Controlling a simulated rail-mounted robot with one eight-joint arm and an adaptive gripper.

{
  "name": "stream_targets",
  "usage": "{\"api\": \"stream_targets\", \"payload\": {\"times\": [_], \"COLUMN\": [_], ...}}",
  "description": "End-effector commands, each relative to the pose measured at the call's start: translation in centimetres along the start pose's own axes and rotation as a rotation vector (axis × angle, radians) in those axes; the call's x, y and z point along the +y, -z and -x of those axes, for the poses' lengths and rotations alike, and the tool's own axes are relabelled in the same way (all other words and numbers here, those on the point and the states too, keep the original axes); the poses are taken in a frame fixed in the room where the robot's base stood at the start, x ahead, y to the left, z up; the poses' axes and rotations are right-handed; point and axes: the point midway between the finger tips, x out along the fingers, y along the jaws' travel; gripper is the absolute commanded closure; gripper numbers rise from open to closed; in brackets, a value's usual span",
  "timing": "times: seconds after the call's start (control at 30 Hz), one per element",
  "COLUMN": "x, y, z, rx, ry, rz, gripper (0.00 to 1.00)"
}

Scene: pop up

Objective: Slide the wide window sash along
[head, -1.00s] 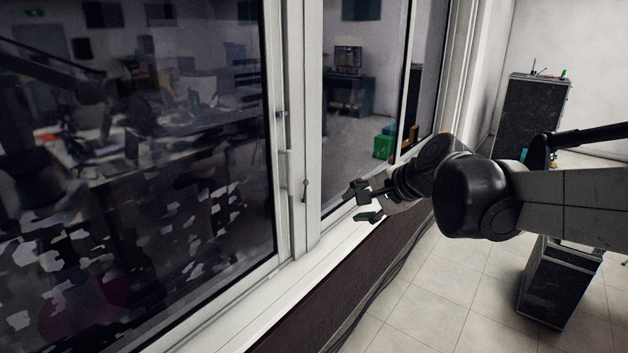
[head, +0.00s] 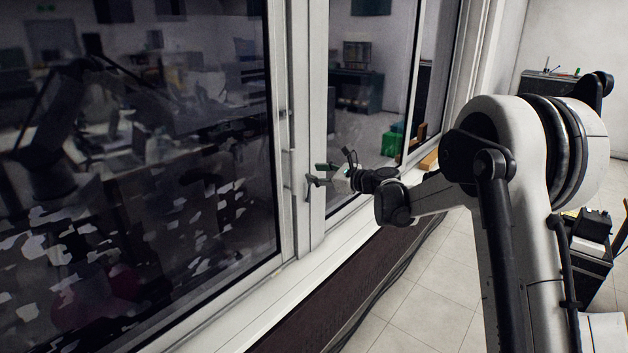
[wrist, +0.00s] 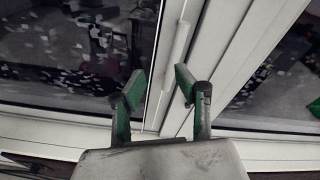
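The wide window sash (head: 280,215) fills the left of the head view, with dark reflective glass in a white frame. The narrower pane (head: 350,110) is to its right. A small handle (head: 307,188) sits on the white upright between the panes. My gripper (head: 318,173) is beside that upright, its fingers apart, close to the handle. In the wrist view my gripper (wrist: 160,84) is open, with green finger pads. A pale upright bar (wrist: 178,50) on the frame appears between and beyond the fingertips; I cannot tell whether they touch it.
The white sill (head: 320,252) runs below the window above a dark wall panel (head: 350,275). Tiled floor (head: 420,310) is open at lower middle. Dark cases (head: 590,255) stand at the right, partly behind my arm. A green box (head: 391,145) shows through the glass.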

Motion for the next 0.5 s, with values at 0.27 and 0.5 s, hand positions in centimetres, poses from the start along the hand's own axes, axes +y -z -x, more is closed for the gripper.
{"api": "stream_targets", "payload": {"times": [0.27,0.5], "x": [-1.4,-1.6], "y": [4.4,5.4], "z": [-3.9,-4.9], "rx": [-0.124,-0.155], "ry": [0.021,0.023], "rz": [-0.270,-0.341], "gripper": [0.69,0.69]}}
